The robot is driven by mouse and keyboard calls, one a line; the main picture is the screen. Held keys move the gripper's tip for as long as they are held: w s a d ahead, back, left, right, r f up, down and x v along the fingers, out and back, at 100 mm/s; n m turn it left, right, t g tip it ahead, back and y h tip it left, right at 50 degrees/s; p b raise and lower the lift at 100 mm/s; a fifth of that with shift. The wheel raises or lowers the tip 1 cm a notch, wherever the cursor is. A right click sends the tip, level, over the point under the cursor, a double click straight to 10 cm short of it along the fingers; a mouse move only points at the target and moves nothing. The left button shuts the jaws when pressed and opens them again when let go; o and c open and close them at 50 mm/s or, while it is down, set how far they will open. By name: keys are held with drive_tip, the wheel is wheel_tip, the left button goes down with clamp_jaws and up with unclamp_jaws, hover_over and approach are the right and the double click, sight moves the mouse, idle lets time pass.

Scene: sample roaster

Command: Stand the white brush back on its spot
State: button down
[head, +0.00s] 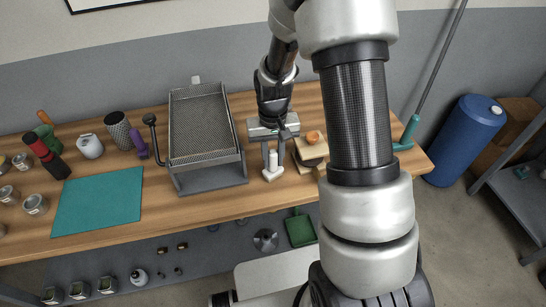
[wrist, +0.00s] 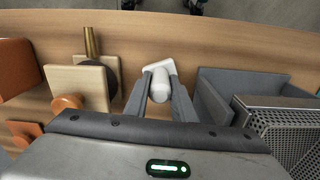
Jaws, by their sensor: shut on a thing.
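The white brush (head: 273,160) stands upright between the fingers of my gripper (head: 272,152), near the front edge of the wooden bench (head: 215,203). In the wrist view the brush (wrist: 160,84) shows its rounded handle end between the two grey fingers of my gripper (wrist: 161,92), with a wider white part beyond. My gripper is shut on the handle and points down. I cannot tell whether the brush's lower end touches the bench or hangs just above it. No marked spot shows under it.
A grey tray with a mesh screen (head: 200,125) stands close on the left of the brush in the head view. Wooden blocks (head: 311,152) with an orange knob (head: 314,137) are close on the right. A teal mat (head: 98,203) lies farther left. The bench front edge is near.

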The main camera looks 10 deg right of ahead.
drive_tip(key=c, duration=1.5)
unclamp_jaws()
